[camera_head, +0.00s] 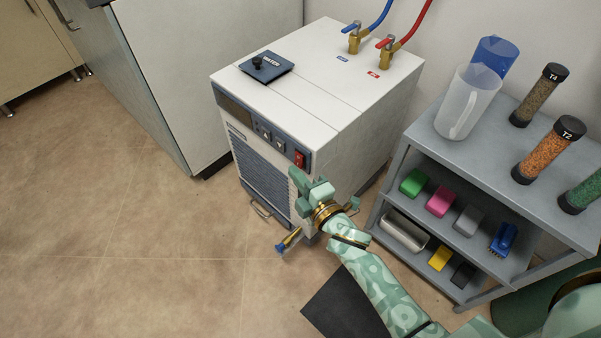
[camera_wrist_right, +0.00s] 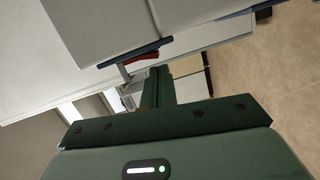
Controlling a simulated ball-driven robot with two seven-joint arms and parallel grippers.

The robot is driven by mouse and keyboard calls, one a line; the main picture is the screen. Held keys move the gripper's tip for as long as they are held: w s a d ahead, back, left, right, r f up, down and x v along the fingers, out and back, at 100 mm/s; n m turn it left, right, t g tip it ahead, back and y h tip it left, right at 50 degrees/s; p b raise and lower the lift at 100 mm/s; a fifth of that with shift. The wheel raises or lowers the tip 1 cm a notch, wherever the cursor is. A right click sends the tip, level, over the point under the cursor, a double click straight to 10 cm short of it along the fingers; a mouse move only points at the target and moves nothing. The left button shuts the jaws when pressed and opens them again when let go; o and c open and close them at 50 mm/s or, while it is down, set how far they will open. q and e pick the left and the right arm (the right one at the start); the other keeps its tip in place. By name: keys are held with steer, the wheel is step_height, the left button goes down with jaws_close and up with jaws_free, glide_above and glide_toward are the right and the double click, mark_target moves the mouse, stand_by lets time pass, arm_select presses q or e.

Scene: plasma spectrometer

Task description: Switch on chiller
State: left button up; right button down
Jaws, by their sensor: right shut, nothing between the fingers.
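The chiller (camera_head: 330,98) is a white box with a blue-grey front panel, standing on the floor in the head view. Its red rocker switch (camera_head: 299,159) is at the right end of the front panel. In the right wrist view the red switch (camera_wrist_right: 142,57) shows edge-on, just beyond the fingertips. My right gripper (camera_head: 296,177) is shut and empty, just below the switch in the head view; its fingers (camera_wrist_right: 157,80) also show in the wrist view. I cannot tell whether they touch the switch. My left gripper is not in view.
A grey shelf cart (camera_head: 412,163) stands right of the chiller, holding jugs, filled tubes and coloured blocks. A blue-handled drain valve (camera_head: 285,245) juts out low at the chiller's front. Blue and red hoses rise from its top. Floor at left is clear.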

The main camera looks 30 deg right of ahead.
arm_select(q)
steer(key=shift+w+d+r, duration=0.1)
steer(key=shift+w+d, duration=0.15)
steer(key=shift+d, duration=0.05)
arm_select(e)
steer(key=shift+d, duration=0.2)
